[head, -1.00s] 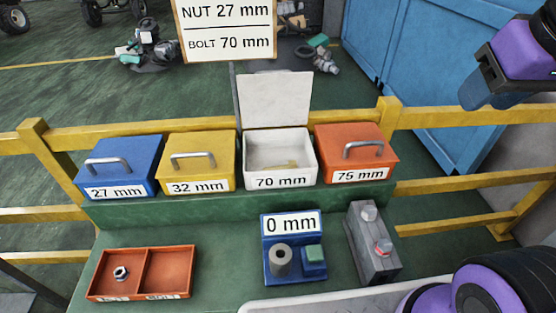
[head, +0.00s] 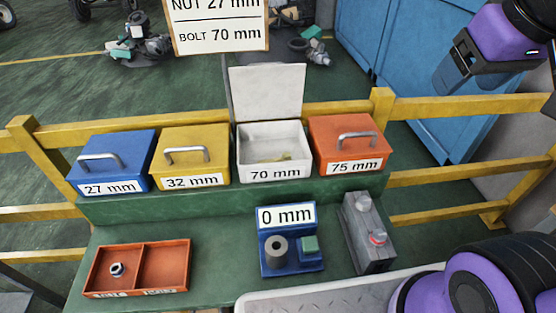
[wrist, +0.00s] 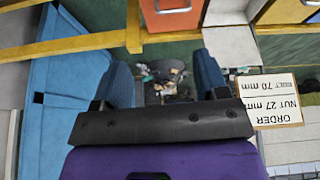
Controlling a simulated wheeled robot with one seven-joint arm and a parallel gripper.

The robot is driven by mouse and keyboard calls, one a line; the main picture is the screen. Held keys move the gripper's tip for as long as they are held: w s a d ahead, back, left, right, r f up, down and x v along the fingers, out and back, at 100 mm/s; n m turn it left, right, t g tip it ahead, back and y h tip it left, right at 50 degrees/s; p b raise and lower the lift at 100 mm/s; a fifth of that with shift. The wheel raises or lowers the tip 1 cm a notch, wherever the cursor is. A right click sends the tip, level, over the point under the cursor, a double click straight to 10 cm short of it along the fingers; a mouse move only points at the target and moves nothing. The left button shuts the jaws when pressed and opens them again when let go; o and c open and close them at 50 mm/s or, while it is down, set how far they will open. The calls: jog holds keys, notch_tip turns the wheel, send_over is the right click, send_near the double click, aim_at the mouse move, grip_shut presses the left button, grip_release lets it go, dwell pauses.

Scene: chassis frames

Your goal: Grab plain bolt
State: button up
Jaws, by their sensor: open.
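The white 70 mm box (head: 273,170) stands open, its white lid (head: 267,92) raised behind it. Small yellowish pieces (head: 285,157) lie inside at its floor, too small to tell a plain bolt's shape. My gripper (head: 458,78) is at the upper right of the head view, open and empty, well away from the box and above the bench. In the wrist view my gripper (wrist: 163,82) shows its two blue fingers spread apart with only distant floor clutter between them.
Closed blue 27 mm (head: 110,165), yellow 32 mm (head: 190,160) and orange 75 mm (head: 350,145) boxes flank it. A red tray (head: 165,265) holds a nut (head: 117,269). A blue gauge (head: 290,262), grey device (head: 367,235), yellow rail (head: 440,118) and order sign (head: 220,28) are nearby.

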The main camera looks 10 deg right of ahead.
jog(key=w+a+f+n+g, duration=0.15)
jog(key=w+a+n, duration=0.3)
jog(key=w, duration=0.45)
jog(key=n+g, duration=0.4)
jog(key=n, duration=1)
send_over(279, 158)
notch_tip(279, 158, down, 22)
jog(key=shift+m+t, duration=0.25)
jog(key=shift+m, duration=0.1)
notch_tip(279, 158, down, 10)
jog(key=shift+r, duration=0.1)
jog(key=c, duration=1.1)
